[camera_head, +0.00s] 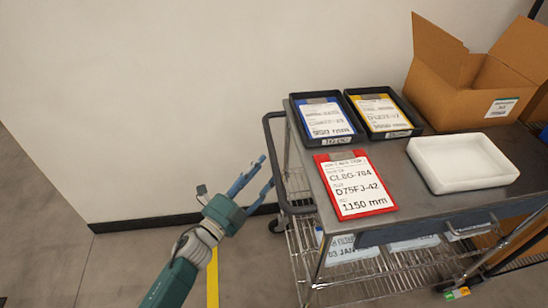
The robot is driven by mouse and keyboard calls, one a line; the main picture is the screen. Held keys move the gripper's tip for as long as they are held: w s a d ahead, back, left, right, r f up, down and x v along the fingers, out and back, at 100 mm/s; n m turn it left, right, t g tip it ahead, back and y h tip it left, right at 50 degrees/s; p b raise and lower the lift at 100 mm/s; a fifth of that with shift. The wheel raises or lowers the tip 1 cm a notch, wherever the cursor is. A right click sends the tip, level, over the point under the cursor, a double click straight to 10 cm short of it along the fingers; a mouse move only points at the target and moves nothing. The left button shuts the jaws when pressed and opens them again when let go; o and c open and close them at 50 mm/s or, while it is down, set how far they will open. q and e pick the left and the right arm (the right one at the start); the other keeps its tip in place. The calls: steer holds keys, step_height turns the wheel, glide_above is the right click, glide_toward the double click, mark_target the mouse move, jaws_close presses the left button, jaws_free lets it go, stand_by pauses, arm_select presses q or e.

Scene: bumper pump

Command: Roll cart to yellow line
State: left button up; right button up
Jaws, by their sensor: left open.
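The cart is a grey metal trolley with a flat top (408,196) and wire shelves below, standing right of centre. Its dark push handle (268,140) stands out from its left end. The yellow line (212,282) runs on the floor at the bottom, left of the cart, partly hidden by my left arm. My left gripper (267,172) is open and empty, with its blue fingers pointing up and right, close to the handle. I cannot tell whether a finger touches the handle. My right gripper is not in view.
On the cart top are a red clipboard (354,187), two black trays with a blue clipboard (325,120) and a yellow clipboard (382,115), a white tray (462,162) and an open cardboard box (470,98). A white wall (130,110) stands behind. The floor at left is clear.

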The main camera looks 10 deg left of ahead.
mark_target(274, 158)
arm_select(q)
steer(key=x, duration=0.6)
steer(key=shift+d, duration=0.1)
steer(key=shift+c, duration=0.6)
jaws_close()
